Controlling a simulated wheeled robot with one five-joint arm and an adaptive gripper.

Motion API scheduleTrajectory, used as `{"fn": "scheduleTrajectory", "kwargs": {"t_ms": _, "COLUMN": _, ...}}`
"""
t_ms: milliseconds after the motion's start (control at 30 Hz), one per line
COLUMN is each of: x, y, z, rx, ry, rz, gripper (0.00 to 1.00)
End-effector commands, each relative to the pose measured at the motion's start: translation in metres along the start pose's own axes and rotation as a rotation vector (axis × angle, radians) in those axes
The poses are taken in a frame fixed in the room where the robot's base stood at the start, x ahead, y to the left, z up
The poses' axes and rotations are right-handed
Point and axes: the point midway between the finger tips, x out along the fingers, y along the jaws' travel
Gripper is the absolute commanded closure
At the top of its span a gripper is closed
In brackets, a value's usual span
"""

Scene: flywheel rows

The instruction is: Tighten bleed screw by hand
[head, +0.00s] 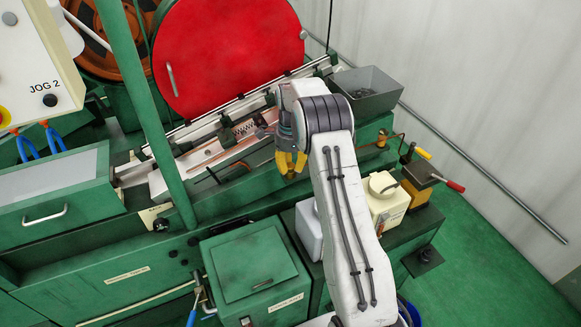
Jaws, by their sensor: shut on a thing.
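My gripper (291,164) has yellow fingers and points down at the front of the green machine bed (228,196), right of the middle. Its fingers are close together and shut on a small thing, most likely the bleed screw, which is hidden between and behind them. I cannot make out the screw's head or how far it sits in. My white arm comes up from the lower right and covers part of the machine behind it.
A red round guard (225,50) stands behind the bed. A grey bin (366,88) sits at the back right. A cream bottle (386,198) and a red-handled valve (447,183) are right of my arm. A green box (254,262) stands in front. Green floor is clear at right.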

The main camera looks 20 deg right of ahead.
Motion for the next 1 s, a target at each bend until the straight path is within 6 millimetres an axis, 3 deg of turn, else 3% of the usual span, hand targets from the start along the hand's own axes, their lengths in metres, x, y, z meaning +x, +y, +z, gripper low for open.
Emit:
{"fn": "scheduleTrajectory", "kwargs": {"t_ms": 233, "x": 0.0025, "y": 0.0019, "z": 0.0, "rx": 0.169, "ry": 0.001, "rz": 0.007, "gripper": 1.0}}
{"fn": "scheduleTrajectory", "kwargs": {"t_ms": 533, "x": 0.0024, "y": 0.0018, "z": 0.0, "rx": 0.188, "ry": 0.001, "rz": 0.007, "gripper": 1.0}}
{"fn": "scheduleTrajectory", "kwargs": {"t_ms": 567, "x": 0.0024, "y": 0.0018, "z": 0.0, "rx": 0.187, "ry": 0.001, "rz": 0.007, "gripper": 0.72}}
{"fn": "scheduleTrajectory", "kwargs": {"t_ms": 600, "x": 0.0024, "y": 0.0018, "z": 0.0, "rx": 0.187, "ry": 0.001, "rz": 0.007, "gripper": 0.68}}
{"fn": "scheduleTrajectory", "kwargs": {"t_ms": 1000, "x": -0.0027, "y": 0.0003, "z": 0.0, "rx": 0.186, "ry": 0.0, "rz": 0.001, "gripper": 0.67}}
